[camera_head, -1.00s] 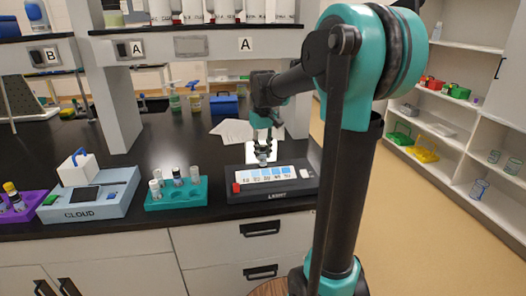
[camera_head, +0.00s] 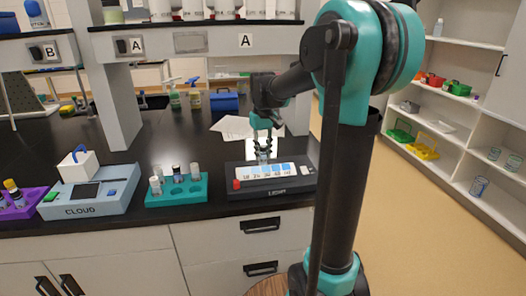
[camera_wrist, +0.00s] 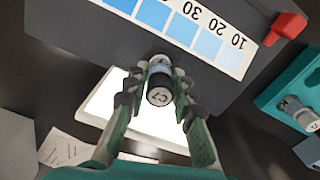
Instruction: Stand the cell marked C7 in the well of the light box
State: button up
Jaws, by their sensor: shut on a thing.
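My gripper (camera_head: 263,148) is over the back part of the dark light box (camera_head: 290,190) and points down. In the wrist view, my gripper (camera_wrist: 158,92) is shut on a small cell with a dark cap marked C7 (camera_wrist: 159,97). The cell also shows small between the fingertips in the head view (camera_head: 263,158). The light box has a strip of blue shades with numbers and a red knob. In the wrist view the cell's far end lies over the box's edge beside the bright white panel (camera_wrist: 100,108). The well is hidden, so I cannot tell whether the cell is in it.
A teal rack (camera_head: 180,193) with several vials stands left of the light box. The CLOUD device (camera_head: 92,195) and a purple rack (camera_head: 18,207) are further left. Papers (camera_head: 233,127) and a blue box (camera_head: 224,102) lie behind. A shelf post (camera_head: 112,110) stands at the left.

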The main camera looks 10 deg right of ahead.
jog(key=shift+f, duration=0.2)
jog(key=shift+f, duration=0.35)
jog(key=o, duration=1)
jog(key=shift+o, duration=0.2)
jog(key=o, duration=0.6)
